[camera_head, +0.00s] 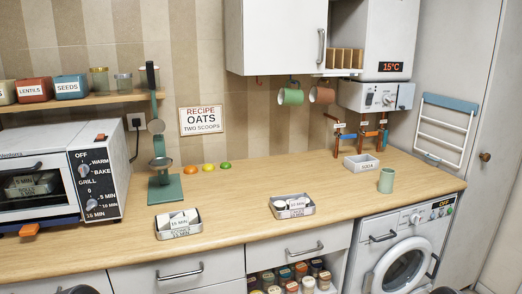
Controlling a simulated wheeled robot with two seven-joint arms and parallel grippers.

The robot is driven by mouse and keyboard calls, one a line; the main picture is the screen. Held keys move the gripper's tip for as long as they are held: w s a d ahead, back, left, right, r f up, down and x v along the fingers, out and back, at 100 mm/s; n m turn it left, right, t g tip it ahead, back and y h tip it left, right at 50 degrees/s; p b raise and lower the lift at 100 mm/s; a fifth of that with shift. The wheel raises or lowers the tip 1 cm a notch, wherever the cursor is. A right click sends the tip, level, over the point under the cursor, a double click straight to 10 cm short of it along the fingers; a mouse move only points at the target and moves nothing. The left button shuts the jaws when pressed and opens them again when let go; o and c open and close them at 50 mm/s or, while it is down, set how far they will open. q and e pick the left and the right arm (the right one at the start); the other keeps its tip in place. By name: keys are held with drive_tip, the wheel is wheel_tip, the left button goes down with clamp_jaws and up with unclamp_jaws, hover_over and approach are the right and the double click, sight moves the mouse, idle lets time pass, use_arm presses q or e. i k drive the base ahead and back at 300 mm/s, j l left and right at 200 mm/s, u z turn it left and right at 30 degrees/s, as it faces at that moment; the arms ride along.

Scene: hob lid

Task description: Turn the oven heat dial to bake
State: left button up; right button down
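The oven (38,187) is a white toaster oven on the left end of the wooden counter, its glass door closed. Its dark side panel carries two dials. The upper one is the heat dial (84,170), with OFF above it, WARM and BAKE to its right and GRILL below. The lower one is the timer dial (91,204), marked from 0 to 15 MIN. Both pointers are too small to read surely. No gripper fingers show. Only small dark shapes, perhaps parts of my arms, cut the bottom edge of the head view.
A green stand (163,187) rises just right of the oven. Two small metal trays (178,233) (292,212) with labelled contents sit on the counter (240,230). The counter front before the oven is mostly clear. A shelf (85,101) with jars hangs above the oven.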

sight(84, 169)
drive_tip(key=u, duration=1.3)
